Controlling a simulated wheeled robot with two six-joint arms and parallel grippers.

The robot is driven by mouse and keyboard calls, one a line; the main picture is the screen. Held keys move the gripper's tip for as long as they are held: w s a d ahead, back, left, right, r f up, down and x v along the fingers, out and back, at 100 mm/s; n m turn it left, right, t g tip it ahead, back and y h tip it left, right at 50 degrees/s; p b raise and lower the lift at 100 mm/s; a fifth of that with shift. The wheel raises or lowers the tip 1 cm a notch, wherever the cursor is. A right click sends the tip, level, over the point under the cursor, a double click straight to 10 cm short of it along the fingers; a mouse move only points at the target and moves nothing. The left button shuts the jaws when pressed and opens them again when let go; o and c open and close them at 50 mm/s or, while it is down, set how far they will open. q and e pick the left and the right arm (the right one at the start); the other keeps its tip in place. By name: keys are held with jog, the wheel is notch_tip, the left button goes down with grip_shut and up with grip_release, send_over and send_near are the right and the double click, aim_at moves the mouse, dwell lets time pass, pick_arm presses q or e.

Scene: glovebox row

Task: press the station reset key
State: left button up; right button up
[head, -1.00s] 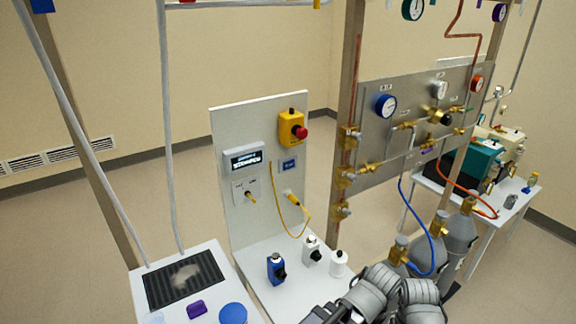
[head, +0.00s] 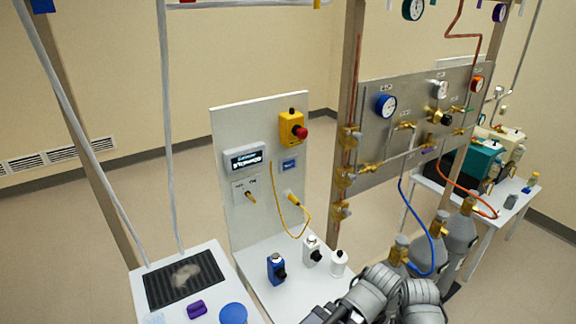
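A white upright panel carries the station controls. A small blue key (head: 289,165) sits on it, below a yellow box with a red mushroom button (head: 301,132). Left of the key is a grey display unit (head: 245,158) with a lit screen; its text is too small to read. Below the display is a switch plate with a brass toggle (head: 250,195). My grey arm shows at the bottom edge, right of centre, well short of the panel. I cannot make out its fingertips, and no other gripper is in view.
A blue bottle (head: 276,269), a grey-white bottle (head: 312,251) and a white bottle (head: 338,263) stand on the panel's white base. A yellow cable (head: 283,222) hangs across the panel. Gas cylinders (head: 459,240) and a metal gauge panel (head: 400,150) stand to the right.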

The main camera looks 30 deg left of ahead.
dwell(0.3)
pick_arm(q)
grip_shut()
dwell(0.6)
jog(key=shift+w, duration=0.1)
dwell(0.9)
